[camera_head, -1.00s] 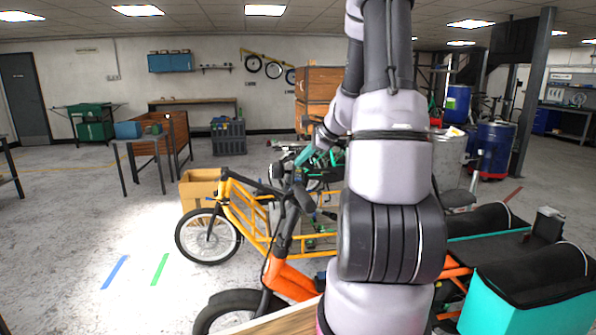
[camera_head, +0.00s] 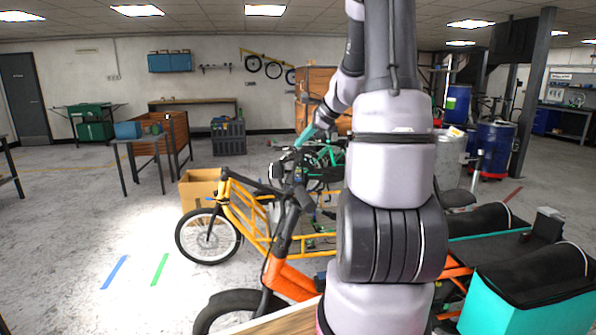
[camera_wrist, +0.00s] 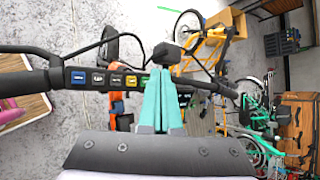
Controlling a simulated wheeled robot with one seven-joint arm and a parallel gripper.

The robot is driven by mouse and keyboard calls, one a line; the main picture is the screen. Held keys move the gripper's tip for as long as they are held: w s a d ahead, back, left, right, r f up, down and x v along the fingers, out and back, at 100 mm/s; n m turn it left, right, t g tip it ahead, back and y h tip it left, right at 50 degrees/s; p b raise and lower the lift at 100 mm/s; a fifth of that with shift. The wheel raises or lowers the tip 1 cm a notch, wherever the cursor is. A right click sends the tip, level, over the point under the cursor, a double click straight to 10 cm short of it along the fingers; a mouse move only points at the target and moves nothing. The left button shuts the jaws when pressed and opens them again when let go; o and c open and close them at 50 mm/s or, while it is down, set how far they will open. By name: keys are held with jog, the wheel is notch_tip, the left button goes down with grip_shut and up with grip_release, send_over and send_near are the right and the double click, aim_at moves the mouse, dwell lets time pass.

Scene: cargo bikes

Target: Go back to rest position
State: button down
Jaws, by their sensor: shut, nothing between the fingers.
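My gripper (camera_head: 299,146) is raised at the end of my arm, in front of the far wall and above the bikes in the head view. Its teal fingers point down and to the left. In the wrist view the fingers of my gripper (camera_wrist: 162,70) are together, with nothing held between them. A black handlebar with a row of coloured buttons (camera_wrist: 103,79) lies behind them in that view. I cannot tell the exact gap between fingers and handlebar. My arm's large grey links hide part of the head view.
A yellow cargo bike (camera_head: 262,225) stands in the middle, with a cardboard box (camera_head: 199,187) behind it. An orange bike frame (camera_head: 290,281) is close in front. A teal cargo bag (camera_head: 528,296) is at right. The floor at left is open.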

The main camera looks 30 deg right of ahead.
jog(key=s+a+r+n+g, duration=0.1)
jog(key=s+a+r+n, duration=0.5)
jog(key=s+a, duration=0.2)
jog(key=s+a+r+n, duration=0.5)
jog(key=s+a+n, duration=0.15)
jog(key=s, duration=0.25)
jog(key=s+a+r+n+h, duration=0.1)
jog(key=s+n+h, duration=0.1)
jog(key=s+n, duration=0.3)
jog(key=s, duration=0.4)
jog(key=shift+s+a+r, duration=0.15)
jog(key=shift+a+r, duration=0.05)
jog(key=shift+a, duration=0.2)
